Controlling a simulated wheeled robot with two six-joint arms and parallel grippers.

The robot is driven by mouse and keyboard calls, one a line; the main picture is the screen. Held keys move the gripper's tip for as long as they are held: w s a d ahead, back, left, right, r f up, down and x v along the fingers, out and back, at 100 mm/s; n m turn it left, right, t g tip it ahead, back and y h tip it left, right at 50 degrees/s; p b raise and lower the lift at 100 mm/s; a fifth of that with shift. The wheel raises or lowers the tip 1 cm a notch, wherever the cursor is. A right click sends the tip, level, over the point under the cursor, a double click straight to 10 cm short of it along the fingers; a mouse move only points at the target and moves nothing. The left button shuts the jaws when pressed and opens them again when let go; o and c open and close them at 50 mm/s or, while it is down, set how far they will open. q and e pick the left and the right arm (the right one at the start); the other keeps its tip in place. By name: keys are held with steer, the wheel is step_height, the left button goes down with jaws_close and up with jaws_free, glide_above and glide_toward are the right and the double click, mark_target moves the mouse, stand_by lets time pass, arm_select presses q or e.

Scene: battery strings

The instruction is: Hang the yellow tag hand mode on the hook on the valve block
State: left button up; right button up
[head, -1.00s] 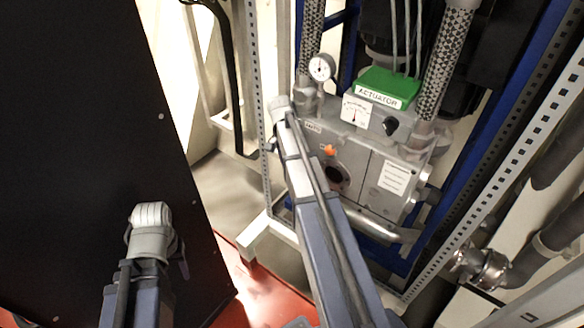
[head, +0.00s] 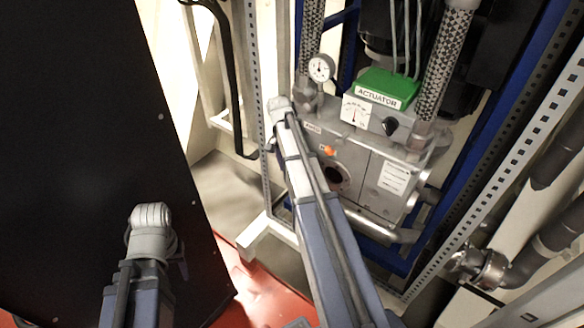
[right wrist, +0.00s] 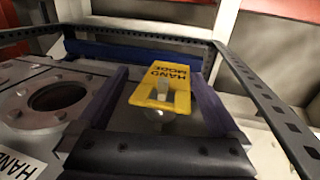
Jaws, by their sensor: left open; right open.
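The yellow HAND MODE tag (right wrist: 165,75) shows in the right wrist view, between the two dark fingers of my open right gripper (right wrist: 158,85). Its square opening surrounds a pale, short hook (right wrist: 161,90) with a round clear base below it. I cannot tell whether the tag's weight rests on the hook. The grey valve block (head: 370,165) stands at right of centre in the head view. My right arm reaches to its left side there and hides the tag and hook. My left gripper (head: 182,264) is at lower left, mostly hidden behind its own wrist, away from the block.
A green actuator box (head: 388,86) and a pressure gauge (head: 321,68) top the block. A perforated metal upright (head: 510,165) stands on its right. A large black panel (head: 85,130) fills the left. Red floor (head: 255,290) shows between panel and frame.

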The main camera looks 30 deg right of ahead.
steer(key=shift+w+d, duration=0.2)
steer(key=shift+d, duration=0.1)
steer(key=p+v, duration=0.7)
steer(key=shift+r+p, duration=0.4)
steer(key=shift+r, duration=0.05)
steer(key=shift+a, duration=0.2)
